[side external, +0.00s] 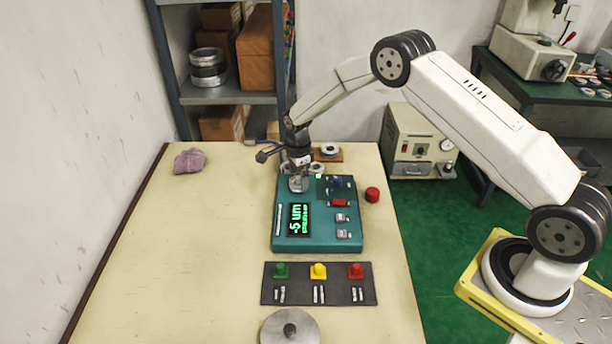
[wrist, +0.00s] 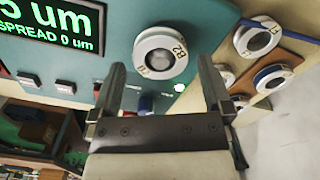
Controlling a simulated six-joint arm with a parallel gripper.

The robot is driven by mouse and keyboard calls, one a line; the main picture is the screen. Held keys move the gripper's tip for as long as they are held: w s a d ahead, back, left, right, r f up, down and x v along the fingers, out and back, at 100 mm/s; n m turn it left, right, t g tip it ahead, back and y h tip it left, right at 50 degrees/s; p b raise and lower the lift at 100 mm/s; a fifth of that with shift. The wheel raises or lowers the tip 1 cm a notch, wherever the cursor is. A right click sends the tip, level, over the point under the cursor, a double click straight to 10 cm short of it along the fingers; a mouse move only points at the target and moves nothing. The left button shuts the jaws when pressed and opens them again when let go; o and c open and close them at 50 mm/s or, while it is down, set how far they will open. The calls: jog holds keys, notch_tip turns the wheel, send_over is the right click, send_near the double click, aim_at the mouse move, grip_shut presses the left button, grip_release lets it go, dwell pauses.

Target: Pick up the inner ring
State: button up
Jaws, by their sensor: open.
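A white and metal ring marked B2 (wrist: 160,52) sits on the teal gauge box (wrist: 205,20), seen in the wrist view. In the side view, a small metallic ring (side external: 297,185) shows at the upper left of the teal gauge box (side external: 285,237), partly hidden by my gripper. My gripper (side external: 298,178) is over that spot. In the wrist view my gripper (wrist: 161,70) is open, with its two fingers apart and the B2 ring showing between and beyond their tips. I cannot tell whether the fingers touch it. Nothing is gripped.
A wooden board (wrist: 295,50) with several rings lies beside the gauge box; one ring is marked F (wrist: 256,39). The display (side external: 299,219) reads -5 um. A red button (side external: 372,194), a dark button panel (side external: 319,296) and a purple cloth (side external: 189,161) are on the table.

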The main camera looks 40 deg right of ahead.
jog(key=shift+f, duration=0.75)
grip_shut()
jog(key=shift+r, duration=0.2)
